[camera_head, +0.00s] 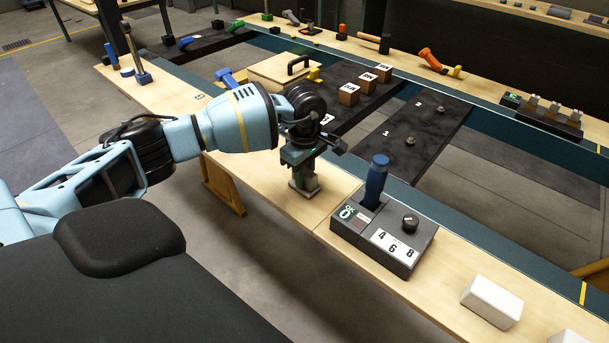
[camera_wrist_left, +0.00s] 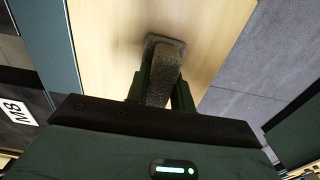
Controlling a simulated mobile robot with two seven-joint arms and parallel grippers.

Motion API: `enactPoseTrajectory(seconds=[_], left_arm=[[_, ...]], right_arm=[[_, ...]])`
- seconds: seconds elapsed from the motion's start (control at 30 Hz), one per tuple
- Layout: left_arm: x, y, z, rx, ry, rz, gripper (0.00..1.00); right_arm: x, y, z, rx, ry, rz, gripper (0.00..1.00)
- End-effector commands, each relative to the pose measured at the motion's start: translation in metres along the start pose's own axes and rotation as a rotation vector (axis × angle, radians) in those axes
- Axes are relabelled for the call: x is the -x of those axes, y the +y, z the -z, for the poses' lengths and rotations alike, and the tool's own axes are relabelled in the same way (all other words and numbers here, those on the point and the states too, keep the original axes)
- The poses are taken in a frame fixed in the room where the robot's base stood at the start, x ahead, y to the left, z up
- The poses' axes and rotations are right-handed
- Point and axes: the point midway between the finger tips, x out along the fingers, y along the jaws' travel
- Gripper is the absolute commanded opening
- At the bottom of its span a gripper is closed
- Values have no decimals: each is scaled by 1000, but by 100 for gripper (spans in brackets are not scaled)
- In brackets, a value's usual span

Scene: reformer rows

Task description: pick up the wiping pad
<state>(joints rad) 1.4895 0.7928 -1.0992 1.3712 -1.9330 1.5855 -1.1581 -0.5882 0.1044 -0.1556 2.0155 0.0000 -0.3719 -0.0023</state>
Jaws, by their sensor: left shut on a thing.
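The wiping pad (camera_head: 304,187) is a small grey-green block with an upright grip, at the near edge of the wooden bench in the head view. My left gripper (camera_head: 302,167) points down over it and is shut on its grip. In the left wrist view the grey, rough-looking pad (camera_wrist_left: 165,46) stands between the two dark green fingers (camera_wrist_left: 160,93), with pale wood behind it. I cannot tell whether its base touches the bench or is just clear of it. My right gripper is not in view.
A grey control box (camera_head: 385,238) with a blue lever (camera_head: 376,180) and a black knob (camera_head: 410,221) stands close right of the pad. White blocks (camera_head: 492,301) lie farther right on the bench. Wooden cubes (camera_head: 349,94) and a lidded wooden box (camera_head: 284,70) are behind.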

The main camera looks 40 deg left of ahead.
Motion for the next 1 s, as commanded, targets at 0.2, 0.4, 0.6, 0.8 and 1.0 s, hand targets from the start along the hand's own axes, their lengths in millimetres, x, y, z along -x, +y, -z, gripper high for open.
enactPoseTrajectory(seconds=[0.2, 0.4, 0.6, 0.8, 1.0], left_arm=[[20, 1, 0, 0, 1, -4, 1], [35, -16, 0, -2, 1, -1, 1], [38, -56, -4, -2, 2, -1, 1], [42, -97, -9, -1, 2, -1, 1], [44, -131, -13, 0, 2, -1, 1]], right_arm=[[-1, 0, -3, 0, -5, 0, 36], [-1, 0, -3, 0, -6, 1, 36], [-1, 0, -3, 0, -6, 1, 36], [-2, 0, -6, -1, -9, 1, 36], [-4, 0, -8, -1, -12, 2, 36]])
